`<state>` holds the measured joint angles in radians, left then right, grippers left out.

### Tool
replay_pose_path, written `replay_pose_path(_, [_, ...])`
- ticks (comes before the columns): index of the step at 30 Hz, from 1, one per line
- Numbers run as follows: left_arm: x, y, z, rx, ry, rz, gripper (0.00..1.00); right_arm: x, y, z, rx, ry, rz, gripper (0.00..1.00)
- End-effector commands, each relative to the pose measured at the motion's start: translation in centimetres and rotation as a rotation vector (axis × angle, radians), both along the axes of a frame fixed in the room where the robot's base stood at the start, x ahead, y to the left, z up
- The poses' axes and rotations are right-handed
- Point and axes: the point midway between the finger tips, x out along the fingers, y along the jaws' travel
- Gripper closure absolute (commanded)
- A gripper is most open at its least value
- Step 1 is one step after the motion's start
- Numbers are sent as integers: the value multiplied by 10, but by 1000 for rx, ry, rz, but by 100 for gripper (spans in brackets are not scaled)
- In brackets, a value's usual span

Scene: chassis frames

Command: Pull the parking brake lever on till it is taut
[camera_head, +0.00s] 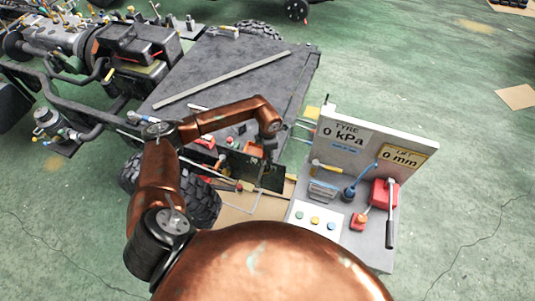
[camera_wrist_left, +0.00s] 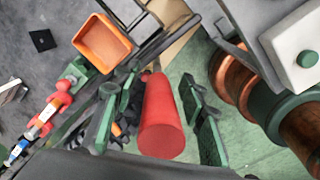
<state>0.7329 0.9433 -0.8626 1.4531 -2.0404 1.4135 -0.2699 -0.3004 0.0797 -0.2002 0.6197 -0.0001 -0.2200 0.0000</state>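In the left wrist view a thick red grip (camera_wrist_left: 162,118), apparently the parking brake lever's handle, points towards the camera. My left gripper (camera_wrist_left: 159,92) is open around it, with one green-padded finger on each side. A narrow gap shows between the grip and each finger, so it does not look clamped. The lever's far end is small and partly hidden. In the head view my copper left arm reaches over the chassis. My right gripper is not in view.
A grey board (camera_head: 381,150) reading 0 kPa and 0 mm stands to the right, with a red unit (camera_head: 383,193) and black lever (camera_head: 390,228). A black tyre (camera_head: 200,203) is left of it. An orange tray (camera_wrist_left: 101,43) is near the gripper. Green floor is free at right.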

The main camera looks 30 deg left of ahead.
Motion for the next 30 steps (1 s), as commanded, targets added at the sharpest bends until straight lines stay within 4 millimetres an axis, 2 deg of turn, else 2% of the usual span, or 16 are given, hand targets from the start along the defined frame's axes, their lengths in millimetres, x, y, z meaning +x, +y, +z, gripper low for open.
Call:
replay_pose_path(5, [0, 0, 0, 0, 0, 0, 62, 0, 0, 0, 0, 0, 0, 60])
replay_pose_path(21, [0, 0, 0, -1, 1, 0, 99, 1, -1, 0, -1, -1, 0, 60])
replay_pose_path(30, [0, 0, 0, 0, 0, 0, 100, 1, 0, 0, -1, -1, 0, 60])
